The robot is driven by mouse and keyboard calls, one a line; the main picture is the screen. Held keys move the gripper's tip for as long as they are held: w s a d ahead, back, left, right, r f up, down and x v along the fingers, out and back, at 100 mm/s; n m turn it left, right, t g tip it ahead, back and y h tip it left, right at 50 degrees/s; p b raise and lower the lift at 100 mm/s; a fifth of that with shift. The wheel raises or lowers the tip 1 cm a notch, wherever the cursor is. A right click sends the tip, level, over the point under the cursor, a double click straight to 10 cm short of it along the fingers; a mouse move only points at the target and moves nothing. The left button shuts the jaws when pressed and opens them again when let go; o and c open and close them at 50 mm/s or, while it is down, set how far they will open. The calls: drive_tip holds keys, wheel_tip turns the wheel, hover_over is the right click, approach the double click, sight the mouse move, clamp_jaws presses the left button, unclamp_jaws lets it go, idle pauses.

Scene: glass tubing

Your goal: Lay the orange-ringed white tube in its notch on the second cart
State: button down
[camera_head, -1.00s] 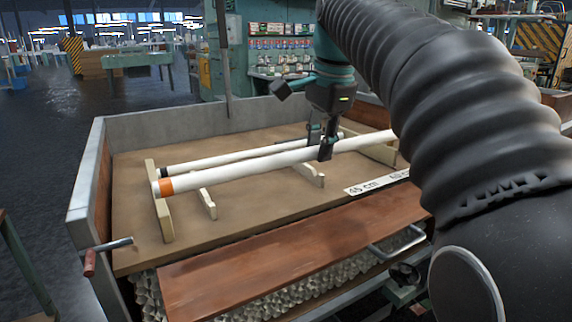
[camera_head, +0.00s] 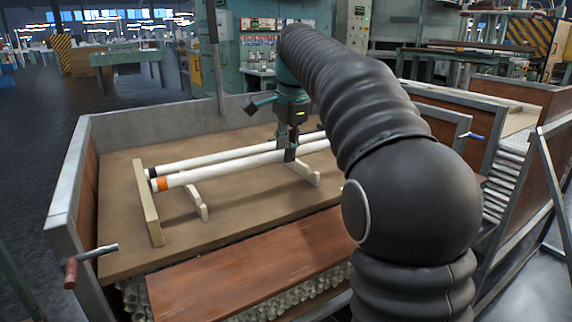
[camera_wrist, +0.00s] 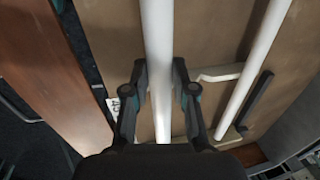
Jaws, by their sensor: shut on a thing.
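The orange-ringed white tube (camera_head: 225,169) is held above the wooden bed of the cart (camera_head: 180,226), its orange ring (camera_head: 161,184) toward the left. My gripper (camera_head: 290,153) is shut on it from above, well to the right of the ring. In the wrist view the tube (camera_wrist: 158,50) runs between the two fingers (camera_wrist: 165,98). The orange end is close to the left notched support (camera_head: 150,212), just to its right. I cannot tell whether the tube touches any support. The notches themselves are not clear.
A black-ended white tube (camera_head: 200,160) lies just behind, roughly parallel. Other pale supports (camera_head: 197,203) (camera_head: 304,172) stand on the bed. Cart walls (camera_head: 200,117) rise at the back and left. A cart with rollers (camera_head: 505,185) stands at the right, behind my arm.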

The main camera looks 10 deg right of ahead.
drive_tip(key=shift+f+b, duration=0.65)
drive_tip(key=shift+f, duration=1.3)
drive_tip(key=shift+f, duration=0.65)
drive_tip(key=c, duration=0.9)
unclamp_jaws()
drive_tip(key=shift+c, duration=0.2)
wheel_tip(320, 180, up, 13)
drive_tip(key=s+p, duration=0.2)
drive_tip(key=p, duration=0.1)
drive_tip(key=shift+s+d+p, duration=0.15)
drive_tip(key=shift+d+p, duration=0.2)
